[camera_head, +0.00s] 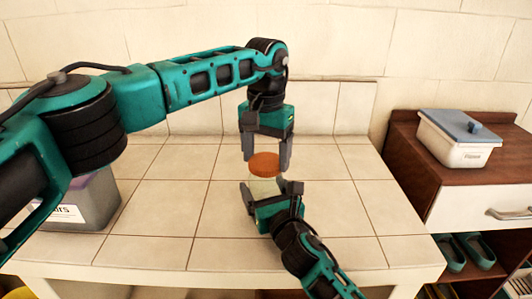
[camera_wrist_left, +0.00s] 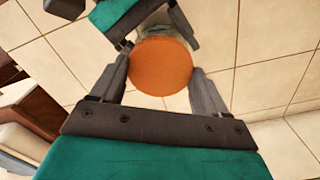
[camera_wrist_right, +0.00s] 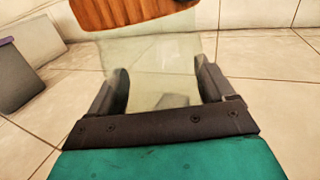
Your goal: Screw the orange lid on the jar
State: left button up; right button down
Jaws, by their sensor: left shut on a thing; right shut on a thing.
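The orange lid (camera_head: 264,163) is round and lies between the fingers of my left gripper (camera_head: 266,161), which is shut on it from above. In the left wrist view the lid (camera_wrist_left: 160,66) shows its flat top between the two fingers. The pale, translucent greenish jar (camera_head: 264,187) is between the fingers of my right gripper (camera_head: 270,188), which is shut on it. In the right wrist view the jar (camera_wrist_right: 160,75) is upright with the lid (camera_wrist_right: 130,12) over its top, shifted a little left. I cannot tell whether lid and jar touch.
A grey box with a label (camera_head: 80,205) stands at the left on the tiled counter (camera_head: 160,215). A white container with a blue-grey lid (camera_head: 455,140) stands on the brown cabinet (camera_head: 410,150) at the right. The tiles around the jar are clear.

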pick_arm(q)
jog(key=o, duration=1)
jog(key=shift+r, duration=0.15)
jog(key=shift+r, duration=2.15)
jog(key=shift+c, duration=0.3)
